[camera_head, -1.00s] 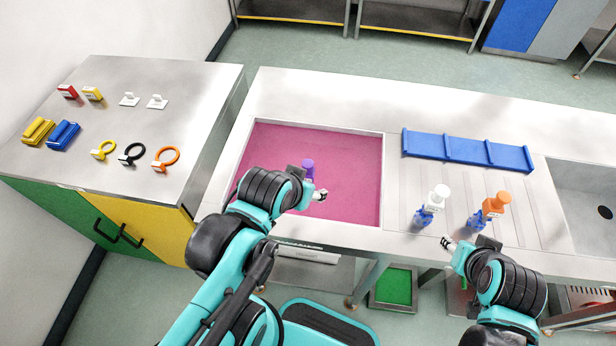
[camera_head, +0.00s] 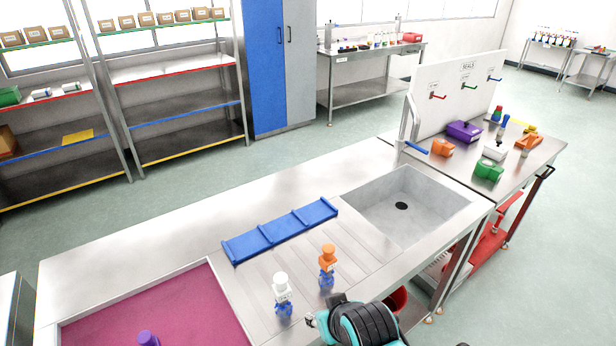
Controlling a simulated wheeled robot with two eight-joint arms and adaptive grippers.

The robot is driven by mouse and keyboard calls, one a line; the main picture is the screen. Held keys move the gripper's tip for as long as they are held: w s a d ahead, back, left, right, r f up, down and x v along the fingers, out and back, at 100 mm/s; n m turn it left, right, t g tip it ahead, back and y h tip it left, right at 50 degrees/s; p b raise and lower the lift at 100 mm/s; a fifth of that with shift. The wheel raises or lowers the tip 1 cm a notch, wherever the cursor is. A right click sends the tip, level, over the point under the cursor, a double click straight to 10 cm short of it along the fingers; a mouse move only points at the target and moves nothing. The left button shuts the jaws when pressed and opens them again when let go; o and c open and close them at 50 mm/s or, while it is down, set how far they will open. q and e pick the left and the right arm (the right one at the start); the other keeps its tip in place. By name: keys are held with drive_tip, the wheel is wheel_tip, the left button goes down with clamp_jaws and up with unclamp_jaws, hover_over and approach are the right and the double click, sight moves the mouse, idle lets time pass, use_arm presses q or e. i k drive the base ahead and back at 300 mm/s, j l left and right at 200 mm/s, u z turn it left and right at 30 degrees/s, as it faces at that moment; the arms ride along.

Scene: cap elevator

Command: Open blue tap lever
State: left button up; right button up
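The blue tap lever (camera_head: 416,147) sticks out to the right from a tall metal tap (camera_head: 404,128) at the back edge of the grey sink (camera_head: 360,196). The lever looks roughly level. My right gripper (camera_head: 312,319) is at the bottom edge of the head view, just right of the white-capped bottle and well away from the tap. Its fingers are small and partly hidden, so I cannot tell whether they are open or shut. My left gripper is out of view.
A white-capped bottle (camera_head: 282,296) and an orange-capped bottle (camera_head: 327,267) stand on the ribbed counter left of the sink. A blue rack (camera_head: 281,231) lies behind them. A side table (camera_head: 545,158) with a white hook panel (camera_head: 455,97) and several coloured items stands right of the sink.

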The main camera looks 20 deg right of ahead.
sight(425, 151)
drive_tip(key=l, duration=0.75)
drive_tip(key=i+l, duration=0.15)
drive_tip(key=l, duration=1.45)
drive_tip(key=i+l+z, duration=0.1)
drive_tip(key=l, duration=0.65)
drive_tip(key=i+l, duration=0.1)
drive_tip(key=l, duration=0.65)
